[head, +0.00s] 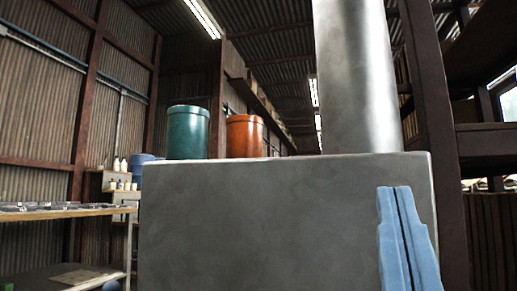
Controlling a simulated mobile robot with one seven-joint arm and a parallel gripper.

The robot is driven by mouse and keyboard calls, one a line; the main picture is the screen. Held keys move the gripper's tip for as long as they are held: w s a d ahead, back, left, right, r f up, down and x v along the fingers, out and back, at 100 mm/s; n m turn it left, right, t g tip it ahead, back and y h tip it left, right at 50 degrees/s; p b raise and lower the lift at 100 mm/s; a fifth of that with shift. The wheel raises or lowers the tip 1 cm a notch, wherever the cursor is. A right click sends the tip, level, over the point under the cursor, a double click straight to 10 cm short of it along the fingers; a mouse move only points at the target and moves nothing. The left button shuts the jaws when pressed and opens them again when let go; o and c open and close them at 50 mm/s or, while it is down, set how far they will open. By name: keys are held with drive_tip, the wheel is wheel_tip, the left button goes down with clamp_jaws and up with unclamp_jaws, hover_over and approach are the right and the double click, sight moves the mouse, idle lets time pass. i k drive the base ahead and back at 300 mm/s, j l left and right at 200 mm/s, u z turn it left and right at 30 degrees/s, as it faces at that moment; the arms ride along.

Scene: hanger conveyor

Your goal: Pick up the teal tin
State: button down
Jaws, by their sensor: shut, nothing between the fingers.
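The teal tin (188,133) is a lidded cylinder. It stands upright at the top edge of a large grey block (270,220), left of the picture's middle; its base is partly hidden by the block's edge. My gripper (395,190) shows at the lower right as two light blue fingers pointing up, pressed together with only a thin dark seam between them. It is in front of the block's right part, apart from the tin, and well to the right of and lower than it in the picture.
An orange-red tin (245,136) stands close to the right of the teal tin. A thick metal column (358,75) rises behind the block's right part. A shelf (65,211) with small items is at left, dark framing (432,140) at right.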

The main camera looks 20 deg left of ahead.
sight(186, 138)
drive_tip(key=j+u, duration=0.15)
drive_tip(key=u, duration=0.2)
drive_tip(key=j+u, duration=0.1)
drive_tip(key=u, duration=0.25)
